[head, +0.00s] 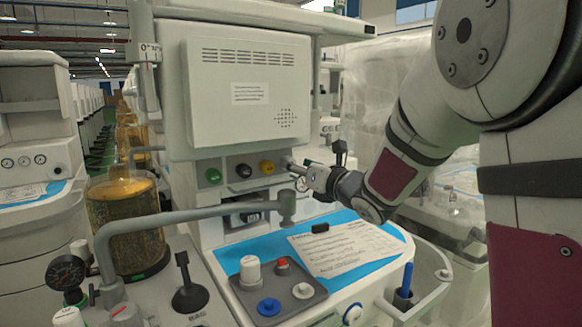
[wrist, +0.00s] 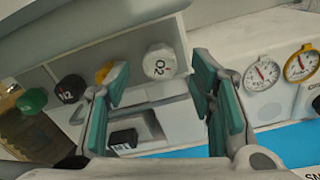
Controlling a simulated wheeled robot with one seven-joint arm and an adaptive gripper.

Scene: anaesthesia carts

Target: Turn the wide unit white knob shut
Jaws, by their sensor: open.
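A white knob marked O2 (wrist: 158,62) sits at the right end of a row of knobs on the front of the wide unit (head: 245,85). In the wrist view my gripper (wrist: 160,72) is open, with one teal-padded finger on each side of this knob. No finger clearly touches it, though the depth is hard to judge.
Green (head: 213,175), black (head: 244,171) and yellow (head: 267,167) knobs are left of it. Two gauges (wrist: 262,73) are on the right. Below are a grey pipe (head: 190,215), a paper sheet (head: 350,248) and a grey panel (head: 305,303) with small knobs.

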